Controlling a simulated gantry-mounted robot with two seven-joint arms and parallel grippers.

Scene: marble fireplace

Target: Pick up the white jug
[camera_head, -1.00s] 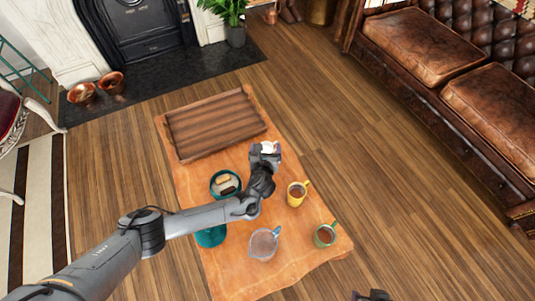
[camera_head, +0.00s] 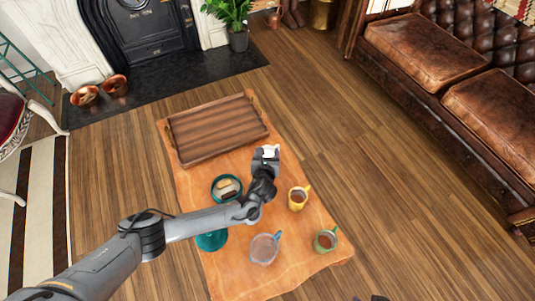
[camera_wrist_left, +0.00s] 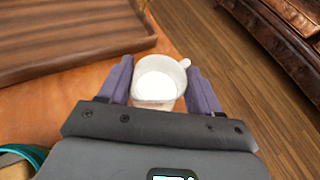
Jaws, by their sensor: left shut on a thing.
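The white jug (camera_wrist_left: 158,80) is between the two purple fingers of my left gripper (camera_wrist_left: 160,88) in the left wrist view, its open rim facing the camera and its handle at the upper right. In the head view the left gripper (camera_head: 266,154) is shut on the jug (camera_head: 270,150), near the right edge of the orange table. The gripper hides most of the jug there, and I cannot tell whether its base touches the table. Only dark bits of what may be my right gripper (camera_head: 378,298) show at the bottom edge.
A wooden tray (camera_head: 180,145) lies beyond the left gripper on the table (camera_head: 285,230). A teal bowl with food (camera_head: 214,187), a yellow mug (camera_head: 306,189), a green mug (camera_head: 334,233) and a glass pitcher (camera_head: 252,250) stand nearer. A leather sofa (camera_head: 430,60) is at right.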

